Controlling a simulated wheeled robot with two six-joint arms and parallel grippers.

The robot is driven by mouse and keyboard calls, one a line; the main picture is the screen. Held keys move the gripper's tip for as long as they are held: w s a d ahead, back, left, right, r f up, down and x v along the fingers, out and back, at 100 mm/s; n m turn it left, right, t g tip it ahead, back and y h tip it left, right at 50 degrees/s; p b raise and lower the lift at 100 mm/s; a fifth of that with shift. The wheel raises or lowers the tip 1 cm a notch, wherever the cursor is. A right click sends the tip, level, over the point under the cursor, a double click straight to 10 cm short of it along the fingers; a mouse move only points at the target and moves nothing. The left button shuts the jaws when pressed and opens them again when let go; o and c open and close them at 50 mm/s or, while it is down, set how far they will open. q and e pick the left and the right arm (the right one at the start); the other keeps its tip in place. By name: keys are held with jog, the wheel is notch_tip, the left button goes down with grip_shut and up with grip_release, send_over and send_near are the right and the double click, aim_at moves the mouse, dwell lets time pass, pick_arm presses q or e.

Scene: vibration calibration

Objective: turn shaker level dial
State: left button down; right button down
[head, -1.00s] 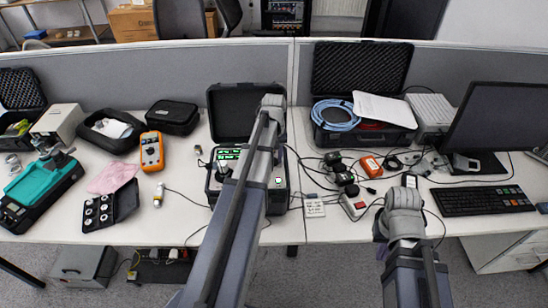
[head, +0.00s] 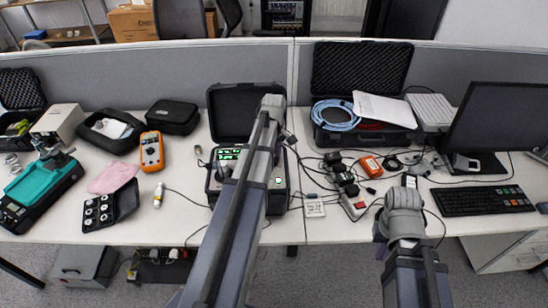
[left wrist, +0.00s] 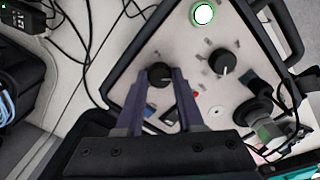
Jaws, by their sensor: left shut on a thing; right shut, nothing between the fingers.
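The shaker unit is an open black case with a light panel (left wrist: 130,88), and its front also shows in the head view (head: 279,198). A black level dial (left wrist: 160,75) with a white mark sits on that panel. My left gripper (left wrist: 160,83) is shut on this dial, with a purple-grey finger on either side. A second black dial (left wrist: 222,63) stands to the right, apart from the fingers. In the head view my left arm covers much of the case and hides the left gripper. My right arm shows at lower right, but its fingers are hidden.
An orange meter (head: 152,151) stands left of the case. Cables and small boxes crowd its right side. A keyboard (head: 482,200) lies further right.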

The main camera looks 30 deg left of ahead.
aim_at(274, 160)
dwell(0.5)
pick_arm(q)
jog(key=c, duration=0.5)
grip_release()
jog(key=shift+r, duration=0.15)
notch_tip(274, 160, up, 8)
jog(key=p, duration=0.8)
jog(key=shift+f, duration=0.2)
jog(key=shift+d, duration=0.1)
